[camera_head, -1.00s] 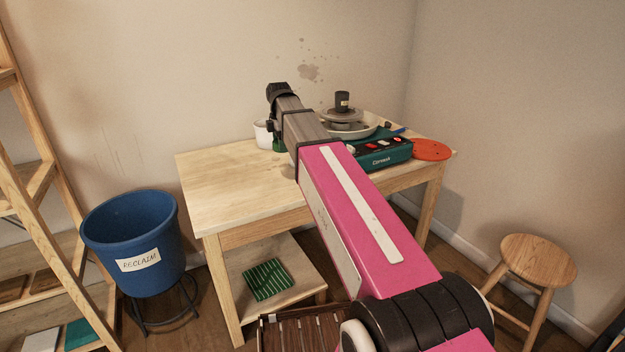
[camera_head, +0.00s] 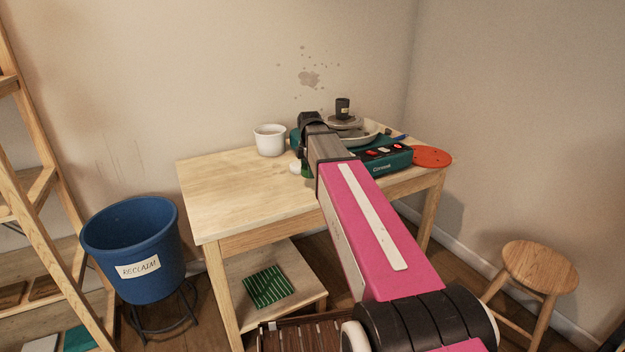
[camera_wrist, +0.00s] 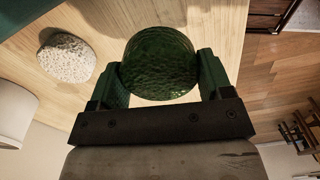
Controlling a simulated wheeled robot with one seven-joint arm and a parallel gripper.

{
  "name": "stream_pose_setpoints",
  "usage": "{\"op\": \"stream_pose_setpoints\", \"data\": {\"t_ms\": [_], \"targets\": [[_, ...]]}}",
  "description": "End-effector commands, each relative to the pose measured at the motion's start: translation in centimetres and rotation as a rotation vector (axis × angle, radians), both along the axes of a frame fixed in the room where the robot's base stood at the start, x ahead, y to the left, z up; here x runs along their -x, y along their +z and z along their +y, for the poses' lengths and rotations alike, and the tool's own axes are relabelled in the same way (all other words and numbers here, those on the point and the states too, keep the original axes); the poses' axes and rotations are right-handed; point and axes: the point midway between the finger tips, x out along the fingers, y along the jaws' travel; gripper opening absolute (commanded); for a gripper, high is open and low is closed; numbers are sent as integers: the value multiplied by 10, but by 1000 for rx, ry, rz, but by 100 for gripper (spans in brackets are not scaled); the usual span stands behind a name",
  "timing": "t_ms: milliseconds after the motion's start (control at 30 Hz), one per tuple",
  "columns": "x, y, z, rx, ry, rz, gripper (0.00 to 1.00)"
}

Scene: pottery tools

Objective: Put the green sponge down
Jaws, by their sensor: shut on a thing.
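The green sponge (camera_wrist: 160,62) is round and dark green with a rough face. In the wrist view it sits between the two fingers of my gripper (camera_wrist: 159,68), which is shut on it. Pale wooden tabletop shows behind it; I cannot tell whether it touches the table (camera_head: 225,190). In the head view my arm hides most of the gripper and sponge, near the wheel at the table's right half.
A whitish speckled sponge (camera_wrist: 67,59) lies on the table, left of the green sponge in the wrist view. A white pot (camera_head: 270,141) stands at the table's back. A pottery wheel (camera_head: 388,160) and an orange disc (camera_head: 432,157) are at right. The table's left half is clear.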

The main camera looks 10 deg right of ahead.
Motion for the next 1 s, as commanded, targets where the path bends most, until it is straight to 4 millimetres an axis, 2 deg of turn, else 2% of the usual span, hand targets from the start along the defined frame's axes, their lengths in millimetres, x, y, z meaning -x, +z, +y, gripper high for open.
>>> {"op": "stream_pose_setpoints", "data": {"t_ms": [100, 267, 600, 1000], "targets": [[-7, -6, -9, 0, -1, 0, 61], [-8, -12, -13, 0, 0, -1, 61], [-7, -48, -12, 0, 0, 1, 61], [-7, -52, -12, 0, 0, -1, 61]]}}
